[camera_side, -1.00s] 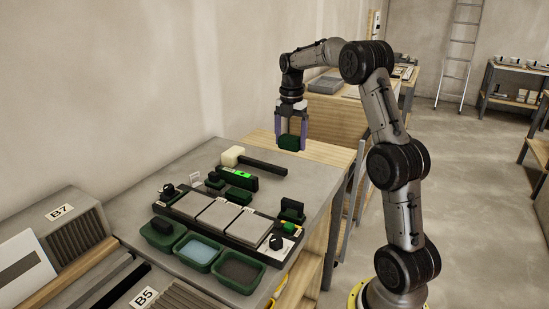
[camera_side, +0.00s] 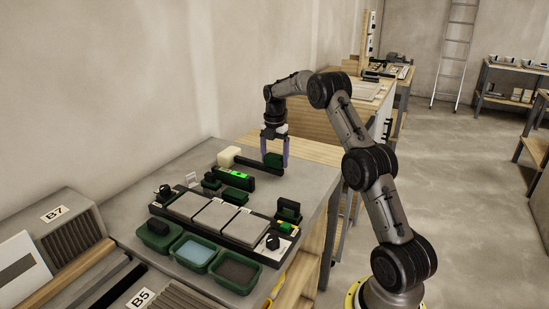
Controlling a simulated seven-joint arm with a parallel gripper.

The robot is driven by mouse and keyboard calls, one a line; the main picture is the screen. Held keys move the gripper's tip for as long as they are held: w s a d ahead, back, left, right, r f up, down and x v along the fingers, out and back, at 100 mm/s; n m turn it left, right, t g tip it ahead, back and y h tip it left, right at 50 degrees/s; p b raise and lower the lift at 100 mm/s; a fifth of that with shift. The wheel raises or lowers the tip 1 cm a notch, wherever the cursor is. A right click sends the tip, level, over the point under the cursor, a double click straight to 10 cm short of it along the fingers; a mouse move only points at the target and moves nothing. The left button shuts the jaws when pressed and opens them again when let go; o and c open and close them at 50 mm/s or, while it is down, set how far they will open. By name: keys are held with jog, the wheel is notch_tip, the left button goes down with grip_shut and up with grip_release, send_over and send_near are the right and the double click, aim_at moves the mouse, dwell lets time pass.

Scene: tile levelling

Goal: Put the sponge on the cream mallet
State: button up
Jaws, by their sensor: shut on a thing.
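The cream mallet (camera_side: 229,156) lies at the back of the grey bench, its cream head at the left and its dark handle running to the right. My gripper (camera_side: 274,157) is shut on the sponge (camera_side: 273,160), a dark green block between the purple fingers. The sponge is at the right end of the mallet's handle in the picture. I cannot tell whether it touches the handle or hangs just above or behind it.
A green level (camera_side: 233,173) lies just in front of the mallet. Grey tiles (camera_side: 214,214) sit on a dark board. Three green tubs (camera_side: 194,252) stand at the front. A dark green block (camera_side: 288,209) stands at the right.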

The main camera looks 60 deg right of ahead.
aim_at(274, 155)
jog(key=shift+f, duration=0.1)
jog(key=o, duration=1.1)
notch_tip(274, 155, up, 12)
jog(key=s+a+r+m+t, duration=0.1)
jog(key=a+r+m, duration=0.1)
jog(key=a+r, duration=0.3)
jog(key=s+a+r+m, duration=0.2)
jog(key=a+r, duration=0.1)
jog(key=a, duration=0.4)
jog(key=s+a+m+t, duration=0.3)
jog(key=s+a+m, duration=0.6)
jog(key=s+a, duration=0.75)
jog(key=s+a+f+m, duration=0.1)
jog(key=s+a+f, duration=0.1)
jog(key=s, duration=0.1)
jog(key=s+a+f+m+t, duration=0.1)
jog(key=s+a+f+m, duration=0.2)
jog(key=s+f+m, duration=0.1)
jog(key=s, duration=0.1)
jog(key=shift+s+a+f+t, duration=0.1)
jog(key=shift+s+a+t, duration=0.2)
jog(key=shift+a, duration=0.1)
